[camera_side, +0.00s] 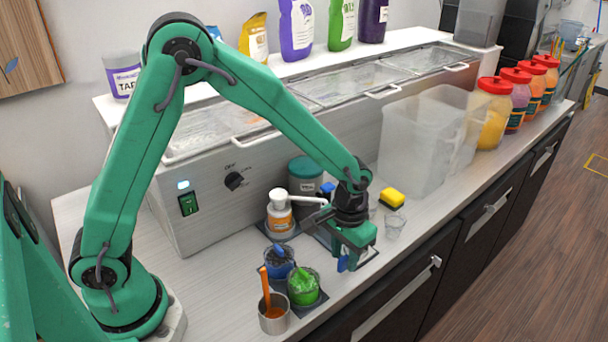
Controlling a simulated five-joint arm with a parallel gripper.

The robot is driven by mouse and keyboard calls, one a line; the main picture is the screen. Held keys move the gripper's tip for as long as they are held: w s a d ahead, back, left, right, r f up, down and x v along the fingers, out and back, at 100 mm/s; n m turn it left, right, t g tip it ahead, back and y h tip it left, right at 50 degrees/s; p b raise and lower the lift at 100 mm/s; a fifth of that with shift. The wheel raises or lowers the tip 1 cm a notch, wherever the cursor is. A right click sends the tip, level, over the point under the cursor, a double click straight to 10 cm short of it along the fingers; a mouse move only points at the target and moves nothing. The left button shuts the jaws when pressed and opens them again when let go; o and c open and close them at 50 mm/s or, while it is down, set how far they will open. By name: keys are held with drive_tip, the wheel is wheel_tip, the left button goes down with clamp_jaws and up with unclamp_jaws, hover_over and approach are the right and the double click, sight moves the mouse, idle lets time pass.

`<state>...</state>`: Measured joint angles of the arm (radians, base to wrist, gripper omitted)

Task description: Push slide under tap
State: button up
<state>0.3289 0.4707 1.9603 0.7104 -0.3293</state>
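My gripper (348,252) points down over the counter, right of a white pump bottle (279,212) with an orange label. It is low, and a small blue piece shows at its tip; I cannot tell whether its fingers are open or shut. A dark flat plate (370,257) shows partly beneath it, mostly hidden by the gripper. I cannot make out for certain which part is the slide. The pump bottle's white spout points right toward my gripper. No other tap is clear, as my wrist hides the area behind.
Left of my gripper stand a cup of green stuff (303,287), a cup of dark blue stuff (279,261) and a metal cup (273,318) with an orange stick. A steel unit (225,205) stands behind.

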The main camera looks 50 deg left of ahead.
drive_tip(key=shift+f, duration=0.7)
drive_tip(key=shift+c, duration=0.2)
clamp_jaws()
drive_tip(key=shift+a, duration=2.35)
drive_tip(key=shift+o, duration=0.2)
unclamp_jaws()
